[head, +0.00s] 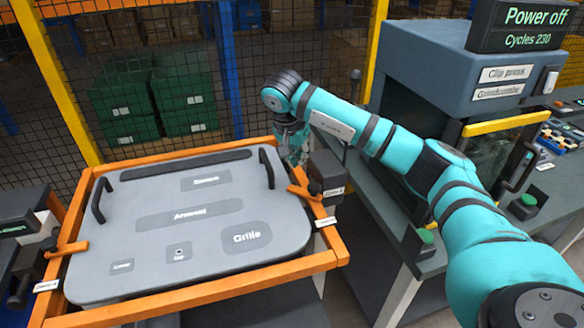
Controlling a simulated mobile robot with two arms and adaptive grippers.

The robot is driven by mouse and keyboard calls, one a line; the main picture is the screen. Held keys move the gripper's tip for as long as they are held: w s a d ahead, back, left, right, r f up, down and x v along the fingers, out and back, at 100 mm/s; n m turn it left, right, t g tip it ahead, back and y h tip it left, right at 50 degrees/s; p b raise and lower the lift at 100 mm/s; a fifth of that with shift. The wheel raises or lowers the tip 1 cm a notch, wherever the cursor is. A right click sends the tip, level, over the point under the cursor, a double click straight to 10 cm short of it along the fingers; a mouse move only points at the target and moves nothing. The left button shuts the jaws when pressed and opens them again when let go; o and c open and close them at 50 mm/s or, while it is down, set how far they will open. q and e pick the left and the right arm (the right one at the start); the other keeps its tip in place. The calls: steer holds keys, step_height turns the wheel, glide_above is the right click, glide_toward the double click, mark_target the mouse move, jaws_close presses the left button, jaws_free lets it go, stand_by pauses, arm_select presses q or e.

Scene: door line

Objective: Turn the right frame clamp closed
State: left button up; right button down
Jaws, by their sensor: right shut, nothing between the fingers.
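The right frame clamp (304,192) is an orange lever with a dark pivot on the right side of the orange frame (335,245). Its lever lies slanted, with its left end at the edge of the grey panel (190,245). My right gripper (297,162) is shut and empty, pointing down just above and behind the clamp. Whether its fingertips touch the lever I cannot tell. The left frame clamp (66,249), also orange, sits on the frame's left side. My left gripper is not in view.
A dark block (326,172) stands close to the right of the clamp. The panel has black handles (267,168) (98,200) at both sides. A machine with a "Power off" display (528,25) stands on a bench at right. A mesh fence (190,60) runs behind.

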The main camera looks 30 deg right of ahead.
steer(key=p, duration=0.1)
glide_above(302, 183)
steer(key=s+a, duration=0.2)
step_height(302, 183, down, 5)
steer(key=shift+w+d+f+p, duration=0.25)
steer(key=shift+d+f, duration=0.1)
steer(key=shift+f, duration=0.3)
steer(key=shift+w+d+f+p, duration=0.1)
steer(key=shift+w+d+f, duration=0.2)
steer(key=shift+f, duration=0.3)
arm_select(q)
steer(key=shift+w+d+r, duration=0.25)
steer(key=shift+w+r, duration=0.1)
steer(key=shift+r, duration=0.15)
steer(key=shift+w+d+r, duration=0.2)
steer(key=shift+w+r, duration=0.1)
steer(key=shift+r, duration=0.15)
arm_select(e)
steer(key=shift+f, duration=0.25)
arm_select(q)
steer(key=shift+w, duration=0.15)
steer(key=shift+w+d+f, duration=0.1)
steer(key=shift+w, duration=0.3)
arm_select(e)
steer(key=shift+a+n, duration=0.15)
steer(key=shift+n, duration=0.15)
